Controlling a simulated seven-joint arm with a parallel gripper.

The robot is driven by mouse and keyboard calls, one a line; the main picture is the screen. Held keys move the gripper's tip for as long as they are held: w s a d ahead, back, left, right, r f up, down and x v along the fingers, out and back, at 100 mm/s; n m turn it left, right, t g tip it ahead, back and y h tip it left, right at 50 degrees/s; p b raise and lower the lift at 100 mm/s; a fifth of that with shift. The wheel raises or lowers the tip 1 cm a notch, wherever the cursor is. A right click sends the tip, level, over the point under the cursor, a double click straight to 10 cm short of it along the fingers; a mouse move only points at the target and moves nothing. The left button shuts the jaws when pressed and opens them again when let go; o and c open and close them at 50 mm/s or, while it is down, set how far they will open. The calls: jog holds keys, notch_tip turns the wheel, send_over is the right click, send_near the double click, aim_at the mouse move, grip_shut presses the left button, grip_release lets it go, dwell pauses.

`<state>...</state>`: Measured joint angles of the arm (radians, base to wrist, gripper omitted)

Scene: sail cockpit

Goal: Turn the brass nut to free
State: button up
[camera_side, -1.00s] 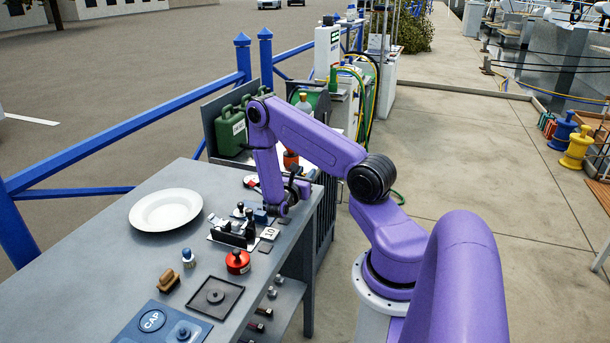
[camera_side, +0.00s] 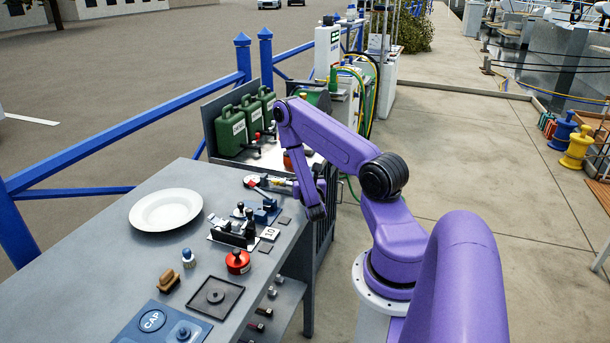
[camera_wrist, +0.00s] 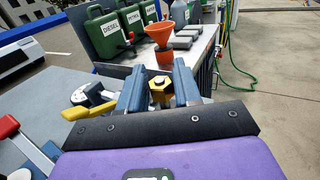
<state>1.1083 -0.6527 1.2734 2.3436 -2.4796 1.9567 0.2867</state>
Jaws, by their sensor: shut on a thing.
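The brass nut (camera_wrist: 158,90), a yellow hexagonal piece with a dark centre, sits between the two blue-grey fingers in the wrist view. My gripper (camera_wrist: 160,88) is shut on it, a finger on each side. The nut is too small to make out clearly there. What the nut sits on is mostly hidden by the fingers and gripper body.
A round white-and-dark fitting with yellow parts (camera_wrist: 88,96) is close left of the fingers. Green cans (camera_side: 238,125) and an orange funnel (camera_wrist: 161,34) stand beyond. A white plate (camera_side: 166,209), black-handled fittings (camera_side: 233,232) and a red pot (camera_side: 238,262) occupy the table.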

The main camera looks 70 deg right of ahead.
dwell(0.3)
jog(key=o, duration=0.9)
jog(key=shift+v, duration=8.7)
